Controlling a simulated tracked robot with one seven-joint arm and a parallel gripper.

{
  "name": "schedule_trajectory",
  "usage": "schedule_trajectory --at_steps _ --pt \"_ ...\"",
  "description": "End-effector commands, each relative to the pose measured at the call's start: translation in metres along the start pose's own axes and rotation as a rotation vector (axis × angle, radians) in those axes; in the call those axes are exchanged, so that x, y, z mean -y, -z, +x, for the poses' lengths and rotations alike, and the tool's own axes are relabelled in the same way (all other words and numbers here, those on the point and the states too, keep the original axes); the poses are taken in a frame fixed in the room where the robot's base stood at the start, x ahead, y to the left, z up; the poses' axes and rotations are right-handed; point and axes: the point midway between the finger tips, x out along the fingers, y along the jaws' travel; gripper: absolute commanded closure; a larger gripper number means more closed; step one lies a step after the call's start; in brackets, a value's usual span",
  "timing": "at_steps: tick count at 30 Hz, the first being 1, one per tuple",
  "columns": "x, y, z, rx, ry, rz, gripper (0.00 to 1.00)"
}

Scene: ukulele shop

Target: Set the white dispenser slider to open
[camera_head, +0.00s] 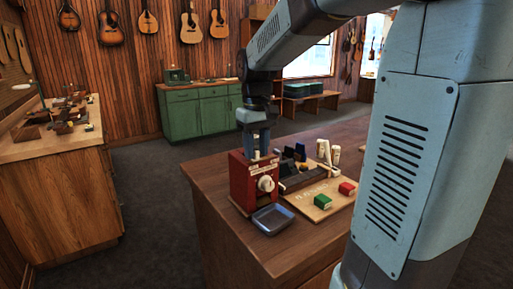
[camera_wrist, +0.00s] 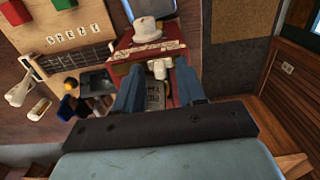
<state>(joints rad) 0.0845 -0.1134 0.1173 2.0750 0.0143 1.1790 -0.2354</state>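A red dispenser box (camera_head: 239,186) stands on the wooden counter, with a round white knob (camera_head: 266,183) on its front. The knob also shows in the wrist view (camera_wrist: 148,30). In the wrist view, a small white piece (camera_wrist: 160,69), perhaps the slider, sits on top of the dispenser, between my fingers. My gripper (camera_head: 257,154) points down at the top of the dispenser. In the wrist view my gripper (camera_wrist: 158,75) has its two blue fingers apart, one on each side of the white piece. I cannot tell whether either finger touches it.
A blue-grey tray (camera_head: 272,220) lies in front of the dispenser. To the right are a wooden board (camera_head: 309,209) with a green block (camera_head: 322,202) and a red block (camera_head: 346,188). White bottles (camera_head: 335,155) stand behind. The counter's left edge is close to the dispenser.

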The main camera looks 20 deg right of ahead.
Motion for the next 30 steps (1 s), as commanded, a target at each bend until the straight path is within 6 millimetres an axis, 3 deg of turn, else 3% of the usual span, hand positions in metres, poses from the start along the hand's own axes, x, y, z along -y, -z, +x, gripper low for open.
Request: schedule_trajectory --at_steps 9,21,30 --pt "-0.0001 -0.0001 0.0019 0.0 0.0 0.0 0.62" --pt "-0.0001 0.0 0.0017 0.0 0.0 0.0 1.0" --pt "-0.0001 0.0 0.0017 0.0 0.0 0.0 1.0"
